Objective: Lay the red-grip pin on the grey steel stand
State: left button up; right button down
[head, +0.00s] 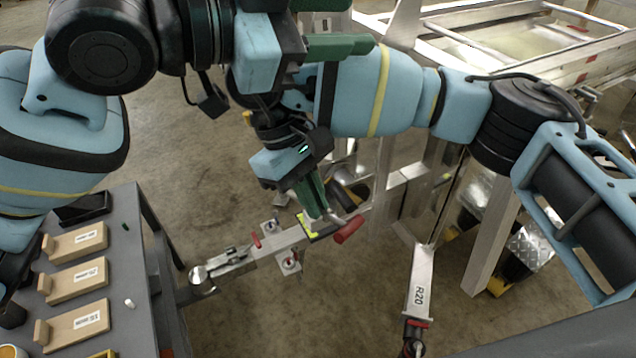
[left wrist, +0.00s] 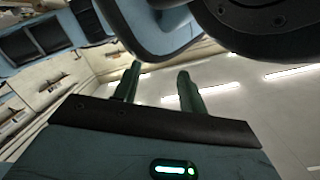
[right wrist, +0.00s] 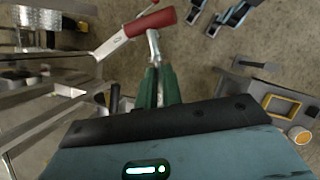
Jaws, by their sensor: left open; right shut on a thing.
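The red-grip pin shows its thick red grip (head: 349,229) beside the aluminium drawbar in the head view. In the right wrist view its red grip (right wrist: 151,22) and bent metal shank lead down to my fingertips. My right gripper (head: 318,208) is shut on the shank; the fingers hide part of it. I cannot tell whether the pin touches the drawbar. The grey steel stand (head: 132,262) is at lower left in the head view, away from the pin. My left gripper (head: 328,36) is open and empty, high up; its spread fingers show in the left wrist view (left wrist: 158,90).
The stand carries several labelled wooden blocks (head: 78,281), a black tray (head: 82,209) and a small white cylinder (head: 129,303). The drawbar with its coupler (head: 213,272) lies between the stand and my right gripper. A beam marked R20 (head: 420,285) stands to the right.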

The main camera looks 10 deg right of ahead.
pick_arm(q)
jog(key=s+d+f+g+y, duration=0.2)
jog(key=s+d+f+g, duration=0.15)
jog(key=s, duration=0.35)
jog(key=n+t+y, duration=0.2)
jog(key=n+y, duration=0.8)
send_over(341, 231)
jog(key=s+a, duration=0.3)
jog(key=s, duration=0.1)
notch_tip(341, 231, down, 9)
jog(key=a, duration=0.1)
jog(key=shift+n, duration=0.4)
jog(key=shift+a+x, duration=0.2)
jog(key=shift+x, duration=2.9)
jog(key=shift+a+x, duration=0.15)
jog(key=shift+x, duration=3)
jog(key=shift+w+f, duration=0.1)
jog(key=shift+y, duration=0.3)
grip_shut()
pick_arm(e)
jog(key=c, duration=1.5)
grip_release()
